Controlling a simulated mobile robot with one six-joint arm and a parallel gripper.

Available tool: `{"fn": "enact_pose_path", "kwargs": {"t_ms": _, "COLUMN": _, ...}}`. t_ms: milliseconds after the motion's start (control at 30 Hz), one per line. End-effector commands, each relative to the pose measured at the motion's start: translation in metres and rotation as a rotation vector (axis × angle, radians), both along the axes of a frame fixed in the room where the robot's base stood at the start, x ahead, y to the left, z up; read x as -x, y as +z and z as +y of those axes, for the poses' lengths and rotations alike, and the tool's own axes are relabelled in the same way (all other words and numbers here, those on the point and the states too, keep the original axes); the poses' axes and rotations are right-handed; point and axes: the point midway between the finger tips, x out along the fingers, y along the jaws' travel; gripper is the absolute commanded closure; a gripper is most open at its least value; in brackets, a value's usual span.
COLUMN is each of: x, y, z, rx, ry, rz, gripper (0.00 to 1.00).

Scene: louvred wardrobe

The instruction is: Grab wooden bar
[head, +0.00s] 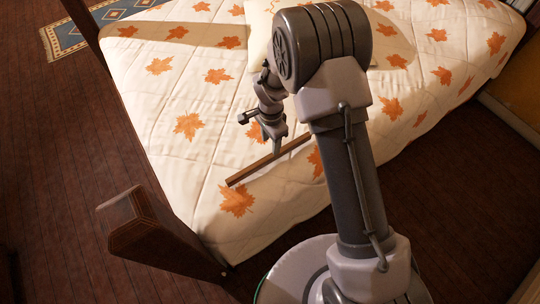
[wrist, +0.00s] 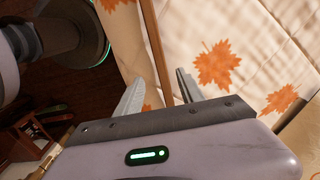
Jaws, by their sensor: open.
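A thin brown wooden bar (head: 250,170) lies on the leaf-patterned bed cover, running diagonally, with its right part hidden behind my arm. My gripper (head: 274,152) is over the bar in the head view, pointing down. In the wrist view the wooden bar (wrist: 159,50) runs away between the two spread fingers of my gripper (wrist: 157,84). The fingers are open, one on each side of the bar, with a gap to it on both sides. I cannot tell how far the fingertips are above the cover.
The bed (head: 170,130) has a quilted cream cover with orange leaves. A dark wooden footboard (head: 160,240) rises at the lower left. A patterned rug (head: 72,38) lies on the dark wood floor (head: 70,150) at the upper left. The cover around the bar is clear.

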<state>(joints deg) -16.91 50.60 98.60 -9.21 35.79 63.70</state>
Motion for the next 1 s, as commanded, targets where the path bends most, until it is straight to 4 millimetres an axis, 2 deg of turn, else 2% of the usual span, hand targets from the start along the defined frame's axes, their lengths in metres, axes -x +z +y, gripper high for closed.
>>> {"fn": "enact_pose_path", "kwargs": {"t_ms": 33, "x": 0.0, "y": -0.018, "z": 0.0, "rx": 0.0, "ry": 0.001, "rz": 0.002, "gripper": 0.55}}
{"fn": "enact_pose_path", "kwargs": {"t_ms": 100, "x": 0.0, "y": -0.032, "z": 0.0, "rx": 0.001, "ry": 0.001, "rz": 0.001, "gripper": 0.55}}
{"fn": "enact_pose_path", "kwargs": {"t_ms": 333, "x": 0.0, "y": -0.054, "z": 0.0, "rx": -0.001, "ry": 0.0, "rz": -0.001, "gripper": 0.55}}
{"fn": "enact_pose_path", "kwargs": {"t_ms": 533, "x": 0.001, "y": -0.094, "z": -0.001, "rx": 0.0, "ry": 0.0, "rz": 0.0, "gripper": 0.55}}
{"fn": "enact_pose_path", "kwargs": {"t_ms": 767, "x": 0.001, "y": -0.096, "z": -0.001, "rx": -0.001, "ry": 0.0, "rz": -0.001, "gripper": 0.55}}
{"fn": "enact_pose_path", "kwargs": {"t_ms": 1000, "x": 0.001, "y": -0.096, "z": -0.001, "rx": -0.001, "ry": 0.0, "rz": -0.001, "gripper": 1.0}}
